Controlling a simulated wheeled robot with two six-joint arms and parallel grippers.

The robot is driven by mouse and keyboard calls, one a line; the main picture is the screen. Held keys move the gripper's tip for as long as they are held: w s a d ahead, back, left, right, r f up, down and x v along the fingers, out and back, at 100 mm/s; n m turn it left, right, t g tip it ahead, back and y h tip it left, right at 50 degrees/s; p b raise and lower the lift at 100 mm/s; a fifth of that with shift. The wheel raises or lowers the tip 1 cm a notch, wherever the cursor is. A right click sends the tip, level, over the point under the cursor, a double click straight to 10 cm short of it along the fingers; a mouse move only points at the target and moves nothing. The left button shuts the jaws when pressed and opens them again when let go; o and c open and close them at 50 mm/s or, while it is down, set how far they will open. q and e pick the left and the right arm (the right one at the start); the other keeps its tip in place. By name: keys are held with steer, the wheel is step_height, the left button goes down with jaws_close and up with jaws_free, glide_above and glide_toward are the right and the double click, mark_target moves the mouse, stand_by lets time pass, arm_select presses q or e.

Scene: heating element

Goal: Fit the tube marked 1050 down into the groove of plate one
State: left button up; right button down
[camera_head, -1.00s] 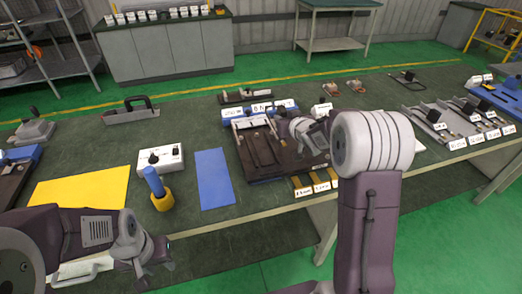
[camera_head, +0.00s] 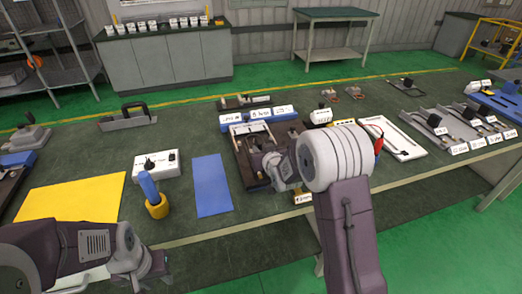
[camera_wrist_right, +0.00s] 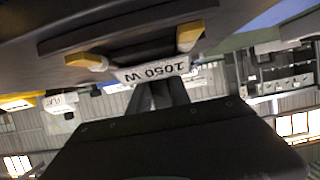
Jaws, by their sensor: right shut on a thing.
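My right gripper (camera_head: 287,182) is over the right part of a dark plate (camera_head: 243,160) in the middle of the table. In the right wrist view its dark fingers (camera_wrist_right: 158,95) are shut at a piece with a white label (camera_wrist_right: 152,71) reading 1050 W, upside down. Yellow ends (camera_wrist_right: 190,35) flank that label. The arm hides much of the plate, and I cannot tell whether the tube touches the groove. A pale frame-like shape (camera_head: 250,128) lies at the plate's back. My left gripper (camera_head: 153,275) is low at the front left, away from the plate; its jaws are unclear.
A blue labelled block (camera_head: 232,121) stands behind the plate. To the left are a blue mat (camera_head: 211,185), a white box (camera_head: 157,163), a blue-handled tool in a yellow holder (camera_head: 154,196) and a yellow mat (camera_head: 72,191). A white tray (camera_head: 410,150) and labelled racks stand right.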

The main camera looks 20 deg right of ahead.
steer(key=shift+f, duration=0.1)
steer(key=c, duration=1.2)
jaws_free()
steer(key=shift+r, duration=0.2)
steer(key=shift+s+r, duration=0.1)
steer(key=shift+s, duration=0.2)
steer(key=v, duration=1.1)
steer(key=shift+s, duration=0.15)
steer(key=shift+r+p, duration=0.15)
steer(key=shift+p, duration=0.15)
